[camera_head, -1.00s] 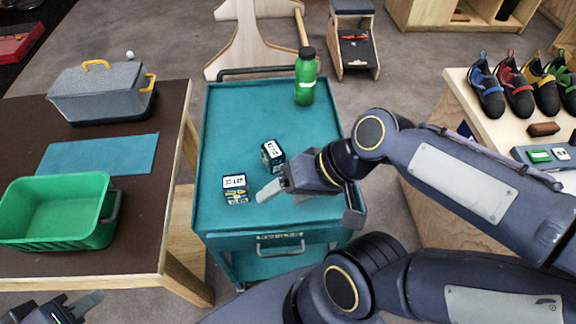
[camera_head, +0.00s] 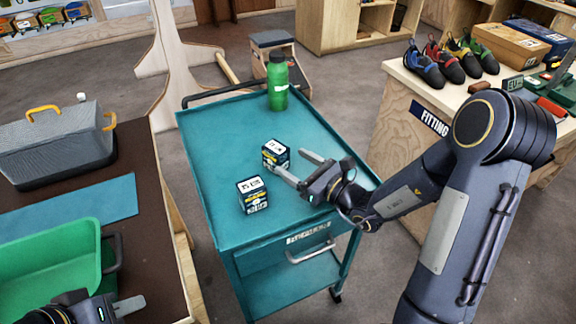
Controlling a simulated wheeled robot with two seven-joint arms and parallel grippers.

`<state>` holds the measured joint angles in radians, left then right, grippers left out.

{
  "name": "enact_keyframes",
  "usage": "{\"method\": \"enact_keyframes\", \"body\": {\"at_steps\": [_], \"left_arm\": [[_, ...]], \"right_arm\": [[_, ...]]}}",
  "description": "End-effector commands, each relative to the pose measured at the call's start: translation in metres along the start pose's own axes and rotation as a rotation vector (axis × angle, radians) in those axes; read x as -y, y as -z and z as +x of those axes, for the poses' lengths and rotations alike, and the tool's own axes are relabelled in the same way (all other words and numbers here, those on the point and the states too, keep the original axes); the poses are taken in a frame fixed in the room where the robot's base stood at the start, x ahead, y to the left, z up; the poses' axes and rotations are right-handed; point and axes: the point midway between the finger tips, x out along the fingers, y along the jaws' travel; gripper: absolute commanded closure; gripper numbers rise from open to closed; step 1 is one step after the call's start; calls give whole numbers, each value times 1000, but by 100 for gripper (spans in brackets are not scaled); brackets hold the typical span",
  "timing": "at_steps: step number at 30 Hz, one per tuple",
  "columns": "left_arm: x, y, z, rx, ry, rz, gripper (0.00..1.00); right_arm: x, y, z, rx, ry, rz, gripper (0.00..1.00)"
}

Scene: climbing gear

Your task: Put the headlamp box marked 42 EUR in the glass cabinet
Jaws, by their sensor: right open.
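Two small dark boxes with white-labelled tops sit on the teal cart (camera_head: 225,135). The nearer box (camera_head: 252,195) is left of my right gripper, and the farther box (camera_head: 275,153) is just ahead of its fingertips. The print is too small to tell which is marked 42 EUR. My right gripper (camera_head: 290,161) is open and empty, low over the cart, its fingers pointing toward the farther box. I cannot tell if they touch it. My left gripper (camera_head: 125,306) is at the lower left by the green bin, its jaws not clear. I cannot make out a glass cabinet.
A green bottle (camera_head: 278,82) stands at the cart's far end. The brown table (camera_head: 150,235) at left holds a grey toolbox (camera_head: 55,145), a blue mat (camera_head: 85,203) and a green bin (camera_head: 50,265). A fitting counter (camera_head: 400,80) with several shoes stands at right.

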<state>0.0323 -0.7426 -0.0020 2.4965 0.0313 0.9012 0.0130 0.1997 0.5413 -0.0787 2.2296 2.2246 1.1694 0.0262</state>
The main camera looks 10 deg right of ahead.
Motion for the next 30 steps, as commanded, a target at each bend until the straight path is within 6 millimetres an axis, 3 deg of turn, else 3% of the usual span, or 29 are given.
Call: {"method": "enact_keyframes", "body": {"at_steps": [18, 26, 30], "left_arm": [[-5, 6, -11, 0, 0, 0, 67], [-5, 5, -11, 0, 0, 0, 67], [-5, 5, -11, 0, 0, 0, 67]], "right_arm": [[5, 0, 74, -2, 3, 5, 33], [5, 0, 77, 0, 4, 4, 33], [5, 0, 77, -1, 4, 4, 48]]}}
